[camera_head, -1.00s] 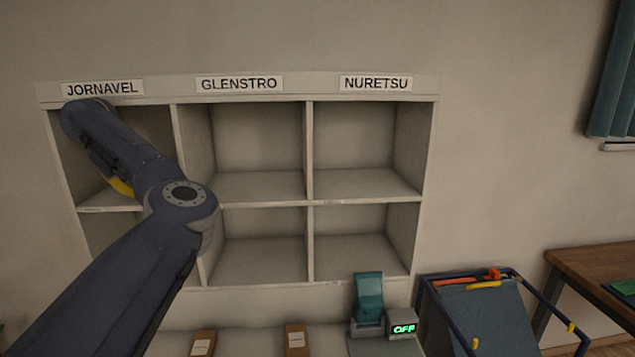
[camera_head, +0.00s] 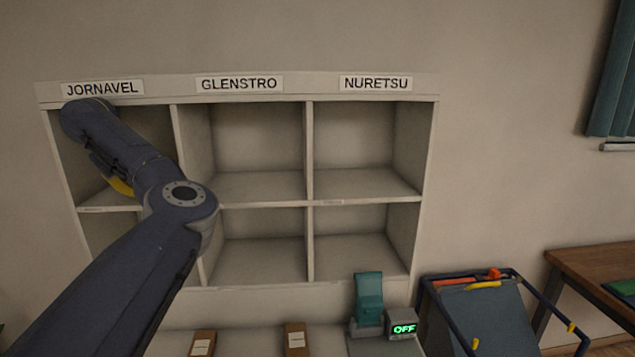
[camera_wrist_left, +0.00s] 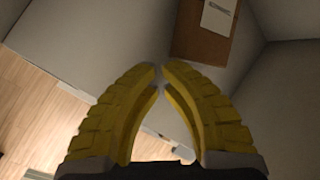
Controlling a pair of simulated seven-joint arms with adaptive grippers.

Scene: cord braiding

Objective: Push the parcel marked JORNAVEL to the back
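A brown parcel (camera_wrist_left: 205,32) with a white label lies inside a pale compartment in the left wrist view; its label is too small to read. My left gripper (camera_wrist_left: 159,68) has yellow fingers with tips together and nothing between them. The tips point towards the parcel, just short of its near edge in the picture; I cannot tell whether they touch. In the head view my left arm reaches into the upper left compartment under the JORNAVEL sign (camera_head: 102,88) and hides the parcel. A bit of the yellow finger (camera_head: 120,187) shows below the arm. My right gripper is out of view.
The shelf (camera_head: 309,150) has empty compartments under the GLENSTRO (camera_head: 239,84) and NURETSU (camera_head: 376,83) signs. Two brown parcels (camera_head: 202,343) (camera_head: 295,340) stand below it, beside a device reading OFF (camera_head: 403,328). A blue-railed cart (camera_head: 485,315) stands at the right.

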